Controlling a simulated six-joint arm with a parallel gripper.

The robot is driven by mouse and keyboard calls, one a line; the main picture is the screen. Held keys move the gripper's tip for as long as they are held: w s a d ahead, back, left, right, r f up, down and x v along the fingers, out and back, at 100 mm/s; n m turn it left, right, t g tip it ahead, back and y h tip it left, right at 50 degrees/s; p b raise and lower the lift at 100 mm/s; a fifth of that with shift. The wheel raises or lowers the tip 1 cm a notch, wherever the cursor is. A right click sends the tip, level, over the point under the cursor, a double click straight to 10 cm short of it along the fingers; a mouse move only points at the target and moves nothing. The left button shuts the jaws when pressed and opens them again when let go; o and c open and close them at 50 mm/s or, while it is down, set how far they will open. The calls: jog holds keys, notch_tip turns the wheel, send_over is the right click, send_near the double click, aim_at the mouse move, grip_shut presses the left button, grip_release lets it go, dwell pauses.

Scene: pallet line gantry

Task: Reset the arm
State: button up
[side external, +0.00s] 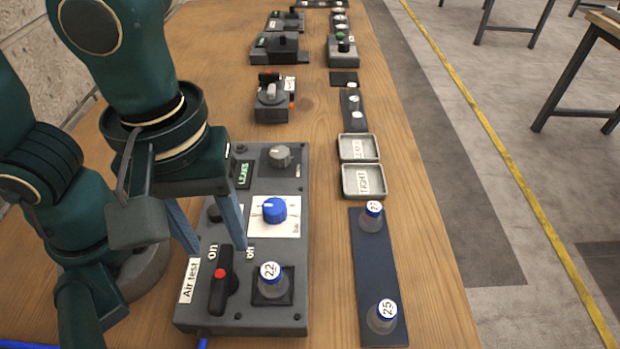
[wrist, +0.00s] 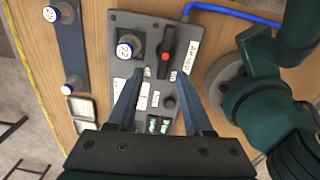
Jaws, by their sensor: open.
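My gripper (side external: 215,245) is open and empty above the grey air test box (side external: 207,322). Its fingers also show in the wrist view (wrist: 158,90), with nothing between them. The box has a black lever with a red centre (side external: 220,274), beside the "on" and "off" labels; I cannot tell its setting for sure. A blue knob (side external: 274,209) sits on a white dial plate. A blue-rimmed bottle marked 22 (side external: 270,281) stands upright in the black seat (side external: 289,298). A display (side external: 243,174) reads "LEAKS" in green. The lever (wrist: 166,52) and bottle 22 (wrist: 128,47) are clear of the fingers.
Bottle 25 (side external: 382,317) and another numbered bottle (side external: 372,218) stand on a dark strip (side external: 376,268). Two grey trays stand behind it, the nearer (side external: 363,194) marked "TIGHT"; both look empty. More devices (side external: 272,102) line the table's far end. A blue hose (wrist: 225,12) leaves the box.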

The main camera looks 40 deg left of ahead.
jog(key=w+a+r+m+t, duration=0.2)
jog(key=a+m, duration=0.3)
jog(key=w+a+r+m+t, duration=0.2)
jog(key=w+a+m+t, duration=0.1)
jog(key=a+m, duration=0.2)
jog(key=shift+w+a+r, duration=0.15)
jog(key=shift+w+a, duration=0.15)
jog(key=shift+a, duration=0.5)
